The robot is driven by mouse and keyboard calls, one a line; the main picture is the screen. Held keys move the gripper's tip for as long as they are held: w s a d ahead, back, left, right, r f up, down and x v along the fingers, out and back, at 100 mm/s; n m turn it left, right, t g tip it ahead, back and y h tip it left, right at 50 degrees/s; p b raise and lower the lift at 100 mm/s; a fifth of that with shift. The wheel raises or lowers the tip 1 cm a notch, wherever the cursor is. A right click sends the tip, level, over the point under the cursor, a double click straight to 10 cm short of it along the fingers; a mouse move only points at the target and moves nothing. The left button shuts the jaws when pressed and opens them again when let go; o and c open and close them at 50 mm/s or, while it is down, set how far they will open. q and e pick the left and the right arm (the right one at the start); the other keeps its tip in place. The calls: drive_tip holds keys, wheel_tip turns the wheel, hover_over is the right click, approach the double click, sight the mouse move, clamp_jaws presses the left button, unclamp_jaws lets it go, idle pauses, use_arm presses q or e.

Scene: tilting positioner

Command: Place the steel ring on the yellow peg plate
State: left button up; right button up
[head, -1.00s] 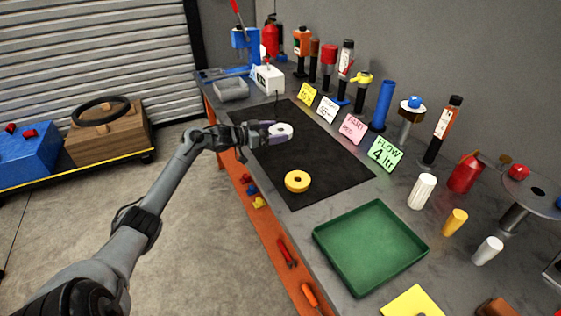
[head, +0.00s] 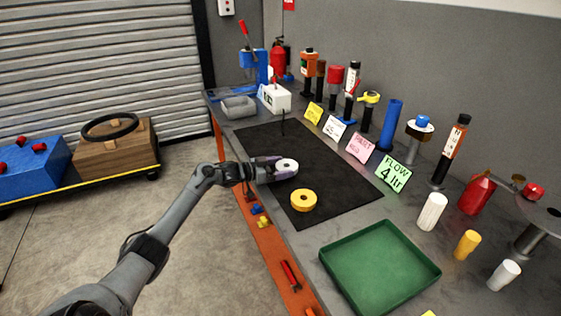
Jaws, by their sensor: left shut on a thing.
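My left gripper (head: 273,169) is shut on a pale grey-white ring (head: 289,166), which looks like the steel ring. It holds the ring over the left part of the black mat; the height above the mat is hard to judge. A thick yellow ring-shaped piece (head: 303,201) with a dark centre lies on the mat just in front of the held ring, apart from it. A small yellow plate-like top with a raised middle (head: 370,97) stands on a dark post at the back right; it may be the yellow peg plate. My right gripper is not in view.
The black mat (head: 345,190) is mostly clear, with a thin dark rod (head: 282,123) standing near its back. A green tray (head: 380,265) lies in front. Coloured cards, including a green one (head: 393,174), and several posts line the right side.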

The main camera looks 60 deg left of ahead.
use_arm(q)
drive_tip(key=shift+f, duration=0.75)
drive_tip(key=shift+f, duration=0.1)
drive_tip(key=o, duration=1.4)
drive_tip(key=shift+f, duration=0.2)
drive_tip(key=shift+o, duration=1.2)
drive_tip(key=shift+f+b, duration=0.2)
drive_tip(key=shift+b, duration=0.45)
drive_tip(key=shift+s+r, duration=0.1)
drive_tip(key=shift+r, duration=0.05)
drive_tip(key=p+v, duration=0.2)
drive_tip(key=v, duration=0.2)
drive_tip(key=p+v, duration=0.2)
drive_tip(key=v, duration=0.3)
drive_tip(key=shift+s+a+r, duration=0.2)
drive_tip(key=shift+s+a, duration=0.05)
drive_tip(key=shift+s, duration=0.45)
